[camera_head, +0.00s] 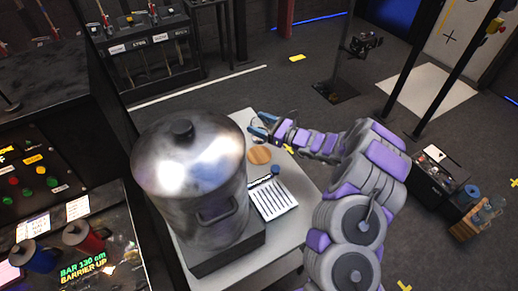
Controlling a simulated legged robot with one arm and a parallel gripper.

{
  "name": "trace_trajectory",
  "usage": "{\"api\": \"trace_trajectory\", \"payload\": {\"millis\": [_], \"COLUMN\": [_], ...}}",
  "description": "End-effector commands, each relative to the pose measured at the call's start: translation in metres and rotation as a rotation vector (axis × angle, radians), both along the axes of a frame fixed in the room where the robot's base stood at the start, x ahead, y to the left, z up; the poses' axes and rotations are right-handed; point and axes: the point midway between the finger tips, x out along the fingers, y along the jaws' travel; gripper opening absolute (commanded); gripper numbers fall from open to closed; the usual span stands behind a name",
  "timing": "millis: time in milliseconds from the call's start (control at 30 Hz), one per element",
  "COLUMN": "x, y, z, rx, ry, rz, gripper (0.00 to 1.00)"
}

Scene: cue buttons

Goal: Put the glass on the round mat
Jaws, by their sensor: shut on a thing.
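My purple and grey arm reaches in from the right. My gripper (262,126), with blue fingers, is over the far part of the white table (238,118). It is shut on a small clear glass (256,124), which is hard to make out at this size. A round tan mat (259,155) lies flat on the table just nearer than the gripper, with its top bare. I cannot tell how high the glass is above the table.
A large metal pot (190,180) with a lid stands on a dark base, left of the mat. A small blue round object (275,170) and a white slatted panel (273,198) lie nearer than the mat. A control console (40,190) stands far left.

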Motion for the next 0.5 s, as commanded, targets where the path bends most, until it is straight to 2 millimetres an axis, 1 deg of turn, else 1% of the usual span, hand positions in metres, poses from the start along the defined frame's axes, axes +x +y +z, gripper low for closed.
{"api": "trace_trajectory", "payload": {"millis": [200, 300, 500], "x": [-0.001, -0.001, -0.001], "y": [0.002, 0.002, 0.002], "z": [-0.037, -0.052, -0.068], "rx": [-0.002, 0.001, -0.001], "ry": [0.006, 0.004, 0.004], "rz": [0.003, 0.003, 0.003], "gripper": [0.25, 0.25, 0.25]}}
